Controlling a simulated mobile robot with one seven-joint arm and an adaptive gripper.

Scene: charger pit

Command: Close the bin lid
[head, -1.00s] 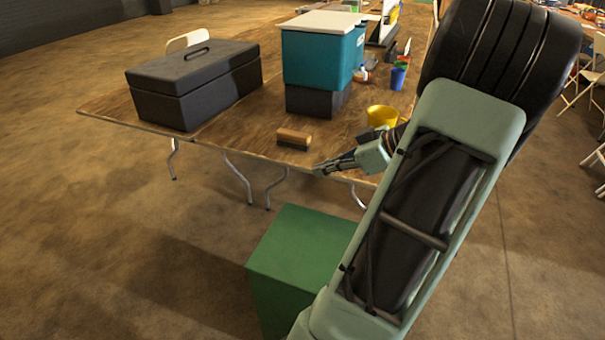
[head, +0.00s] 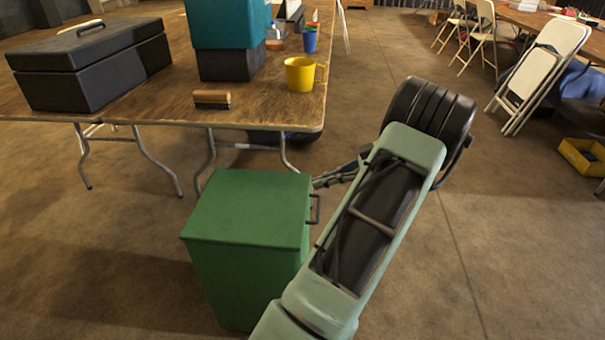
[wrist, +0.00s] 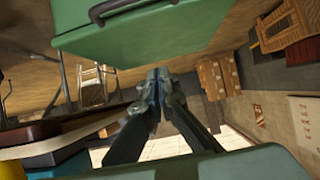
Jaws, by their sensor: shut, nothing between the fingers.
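The green bin (head: 245,215) stands on the floor in front of the table in the head view. Its flat lid lies level across the top, and I see no gap at its edge. A dark handle (head: 315,208) sticks out at its right side. My gripper (head: 322,181) is just beyond the bin's far right corner, partly hidden by my arm. In the wrist view my gripper (wrist: 158,75) is shut and empty. The green bin (wrist: 200,30) fills the upper middle there, with its handle (wrist: 122,10) near the top. I cannot tell whether the fingertips touch it.
The wooden table (head: 150,105) behind the bin holds a black toolbox (head: 95,65), a brush (head: 212,99), a teal box (head: 228,25) and a yellow mug (head: 300,73). Folding chairs (head: 540,75) stand at the right.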

